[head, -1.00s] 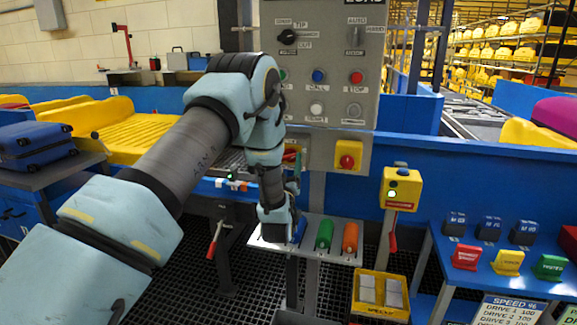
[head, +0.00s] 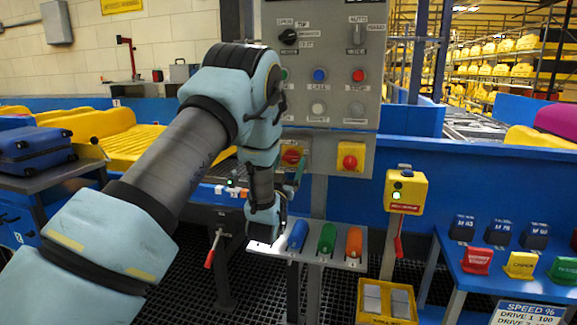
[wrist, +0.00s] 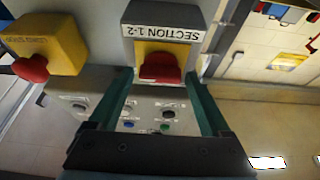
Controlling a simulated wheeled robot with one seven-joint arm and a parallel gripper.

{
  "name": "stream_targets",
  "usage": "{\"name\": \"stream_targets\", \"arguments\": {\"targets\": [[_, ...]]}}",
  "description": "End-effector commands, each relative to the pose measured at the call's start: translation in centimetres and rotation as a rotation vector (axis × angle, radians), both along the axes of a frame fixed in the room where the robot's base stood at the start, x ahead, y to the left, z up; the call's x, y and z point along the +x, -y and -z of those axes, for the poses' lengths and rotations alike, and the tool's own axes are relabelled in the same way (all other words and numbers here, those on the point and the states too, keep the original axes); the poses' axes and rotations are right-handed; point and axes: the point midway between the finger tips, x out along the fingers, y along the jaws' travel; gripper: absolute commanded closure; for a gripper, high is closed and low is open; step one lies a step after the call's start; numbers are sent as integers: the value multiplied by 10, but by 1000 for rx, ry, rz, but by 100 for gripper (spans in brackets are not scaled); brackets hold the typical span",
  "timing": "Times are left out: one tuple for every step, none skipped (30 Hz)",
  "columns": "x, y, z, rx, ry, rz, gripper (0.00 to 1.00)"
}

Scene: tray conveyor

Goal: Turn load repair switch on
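The "load repair" name is not legible on any switch. Two red knobs on yellow plates sit low on the grey control panel in the head view, a left one (head: 292,156) partly behind my arm and a right one (head: 350,162). In the wrist view, which is upside down, a red knob (wrist: 160,68) on a yellow plate labelled "SECTION 1-2" lies just beyond my gripper (wrist: 160,80). The two fingers are apart with nothing between them. Another red knob (wrist: 30,68) on a yellow box is at the left.
The panel (head: 330,60) carries several buttons and selectors. Blue, green and orange cylinders (head: 326,238) lie on a rack below my gripper. A blue table (head: 490,270) holds coloured blocks.

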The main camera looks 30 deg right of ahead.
Motion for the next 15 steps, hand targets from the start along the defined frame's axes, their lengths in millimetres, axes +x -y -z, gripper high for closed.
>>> {"name": "stream_targets", "arguments": {"targets": [[0,0,0,0,0,0,11],[0,0,0,0,0,0,8],[0,0,0,-1,-1,0,3],[0,0,0,-1,-1,0,3],[0,0,0,-1,-1,0,3],[0,0,0,-1,-1,0,3],[0,0,0,-1,-1,-1,3],[0,0,0,-1,-1,-1,3],[0,0,0,-1,-1,-1,3],[0,0,0,-1,-1,-1,3],[0,-1,1,-1,-1,-1,3],[-1,-1,2,-1,-1,-1,3],[-3,-3,3,-1,-1,-1,3],[-4,-4,4,0,-2,-1,3],[-7,-7,7,0,-2,-1,3]]}}
